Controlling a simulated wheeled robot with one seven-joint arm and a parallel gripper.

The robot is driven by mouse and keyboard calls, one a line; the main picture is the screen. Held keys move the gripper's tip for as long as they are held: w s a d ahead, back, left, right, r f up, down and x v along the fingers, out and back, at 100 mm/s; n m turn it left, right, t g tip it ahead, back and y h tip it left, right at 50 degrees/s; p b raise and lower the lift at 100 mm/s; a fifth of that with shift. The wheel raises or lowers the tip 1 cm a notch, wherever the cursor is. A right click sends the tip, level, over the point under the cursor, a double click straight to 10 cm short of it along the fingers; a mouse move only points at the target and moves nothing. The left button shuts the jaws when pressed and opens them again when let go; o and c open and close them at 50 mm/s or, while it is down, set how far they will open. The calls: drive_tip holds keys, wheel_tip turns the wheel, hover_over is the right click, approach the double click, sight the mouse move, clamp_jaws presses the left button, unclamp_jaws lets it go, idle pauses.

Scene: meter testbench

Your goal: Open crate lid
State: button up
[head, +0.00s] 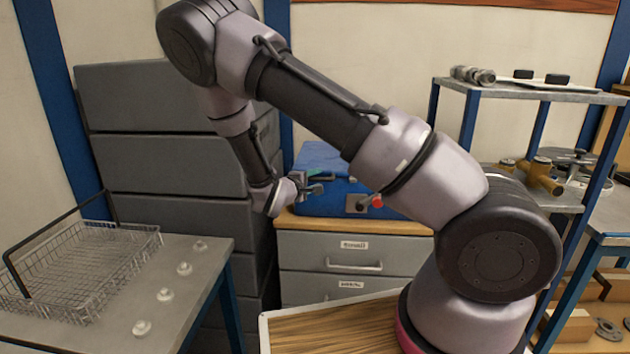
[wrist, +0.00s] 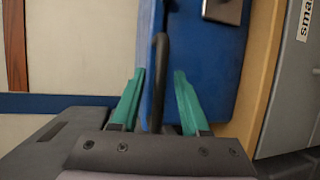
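A blue crate (head: 325,203) stands on top of a grey drawer cabinet, with its lid (head: 320,155) down as far as I can see. A grey latch plate (head: 360,203) is on its front; a metal plate (wrist: 222,10) also shows on the blue front in the wrist view. My gripper (head: 318,181) is at the crate's left part. In the wrist view my gripper's (wrist: 160,75) green fingers are apart, on either side of a dark curved handle (wrist: 160,60) at the blue lid's edge. A gap shows beside the handle. My arm hides the crate's right part.
The grey drawer cabinet (head: 350,250) has a wooden top. Dark grey stacked boxes (head: 165,150) stand close on the left. A wire basket (head: 80,265) and several small white knobs are on the left table (head: 205,265). A shelf rack (head: 545,95) stands on the right.

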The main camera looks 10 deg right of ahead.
clamp_jaws()
idle(1.2)
